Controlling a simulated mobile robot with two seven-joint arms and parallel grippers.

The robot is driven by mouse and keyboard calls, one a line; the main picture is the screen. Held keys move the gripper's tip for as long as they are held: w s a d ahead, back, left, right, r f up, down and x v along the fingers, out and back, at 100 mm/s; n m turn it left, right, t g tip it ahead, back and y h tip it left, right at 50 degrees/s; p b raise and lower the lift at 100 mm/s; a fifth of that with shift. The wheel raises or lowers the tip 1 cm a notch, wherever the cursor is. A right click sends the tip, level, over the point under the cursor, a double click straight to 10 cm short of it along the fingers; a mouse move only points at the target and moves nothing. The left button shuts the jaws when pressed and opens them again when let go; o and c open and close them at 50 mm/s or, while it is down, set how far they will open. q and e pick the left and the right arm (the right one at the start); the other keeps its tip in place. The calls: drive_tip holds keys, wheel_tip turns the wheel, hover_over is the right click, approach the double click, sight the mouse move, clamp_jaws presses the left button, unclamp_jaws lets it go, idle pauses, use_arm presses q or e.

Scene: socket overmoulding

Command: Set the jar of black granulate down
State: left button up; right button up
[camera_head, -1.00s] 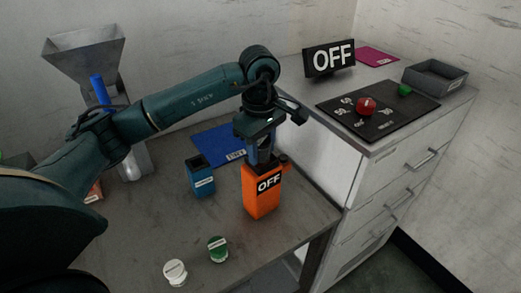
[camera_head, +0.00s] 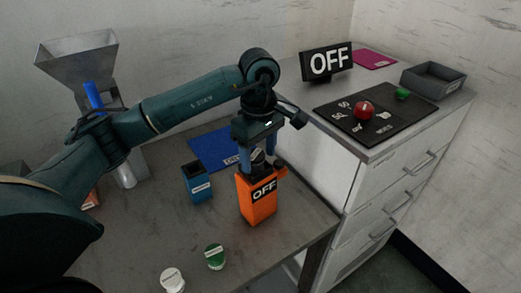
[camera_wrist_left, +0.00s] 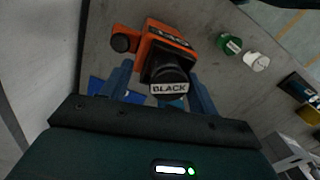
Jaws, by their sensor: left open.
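The jar of black granulate shows its black lid, labelled BLACK (camera_wrist_left: 170,87), in the left wrist view. In the head view the dark lid (camera_head: 257,155) shows between the fingers, at the top of an orange box (camera_head: 259,207) with an OFF sign. Most of the jar's body is hidden, and I cannot tell whether it stands in or on the box. My left gripper (camera_head: 262,164) is open, pointing down, with its blue fingers on either side of the jar; they also show in the left wrist view (camera_wrist_left: 160,90). My right gripper is not in view.
A blue container (camera_head: 197,183) stands left of the orange box, before a blue mat (camera_head: 212,148). White (camera_head: 172,280) and green (camera_head: 215,256) lidded jars stand at the front. A metal hopper (camera_head: 78,57) is at the back left. A drawer cabinet (camera_head: 385,185) borders the table on the right.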

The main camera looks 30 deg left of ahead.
sight(258, 152)
use_arm(q)
wheel_tip(258, 152, up, 10)
drive_tip(key=shift+w+f, duration=0.1)
idle(0.4)
